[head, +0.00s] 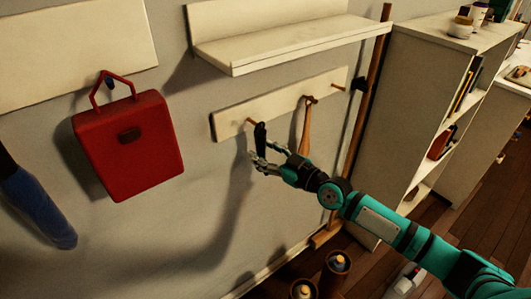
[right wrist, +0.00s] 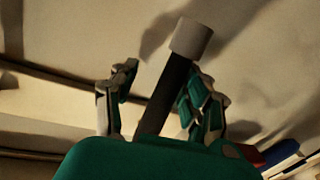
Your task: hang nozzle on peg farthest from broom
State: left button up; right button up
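The nozzle, a black tube (head: 260,138), is upright at the leftmost peg (head: 251,121) of the lower white rail. Its top is close to the peg tip; I cannot tell whether it hangs on it. In the right wrist view the dark tube (right wrist: 168,92) with a pale grey end runs between my fingers. My right gripper (head: 268,160) is around its lower part, fingers apart, with a gap on the left side. The broom (head: 374,70), a brown pole with a tan foot, stands at the rail's right end. My left gripper is out of view.
A tan long-handled item (head: 307,128) hangs from the middle peg. The right peg (head: 338,88) looks bare. A white shelf (head: 275,42) juts out above the rail. A red bag (head: 130,145) hangs at left, and a white bookcase (head: 425,85) stands at right.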

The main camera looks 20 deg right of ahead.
jog(key=v, duration=1.2)
jog(key=d+f+m+g+h+p, duration=0.1)
jog(key=d+f+m+h, duration=0.2)
jog(key=f, duration=0.7)
jog(key=d+f+g+h+p, duration=0.1)
jog(key=d+f+h, duration=0.1)
jog(key=d+f, duration=0.5)
jog(key=s+f+m+g+h, duration=0.1)
jog(key=s+f+g+h, duration=0.1)
jog(key=s+f, duration=0.5)
jog(key=s+f+m+g+h, duration=0.1)
jog(key=s+f, duration=0.1)
jog(key=f, duration=1)
jog(key=s+a+f+m+g+h+p, duration=0.1)
jog(key=s+a+f+g, duration=0.25)
jog(key=s+f, duration=1)
jog(key=s+a+f+g, duration=0.1)
jog(key=s+a+g, duration=0.1)
jog(key=s, duration=0.5)
jog(key=s+a+f+g, duration=0.1)
jog(key=s+a+f, duration=0.1)
jog(key=s, duration=0.5)
jog(key=s+a+f+g+p, duration=0.1)
jog(key=s+a+f+g, duration=0.1)
jog(key=s, duration=0.6)
jog(key=shift+a+f+g, duration=0.2)
jog(key=shift+a+g, duration=0.15)
jog(key=shift+a, duration=0.4)
jog(key=shift+o, duration=0.4)
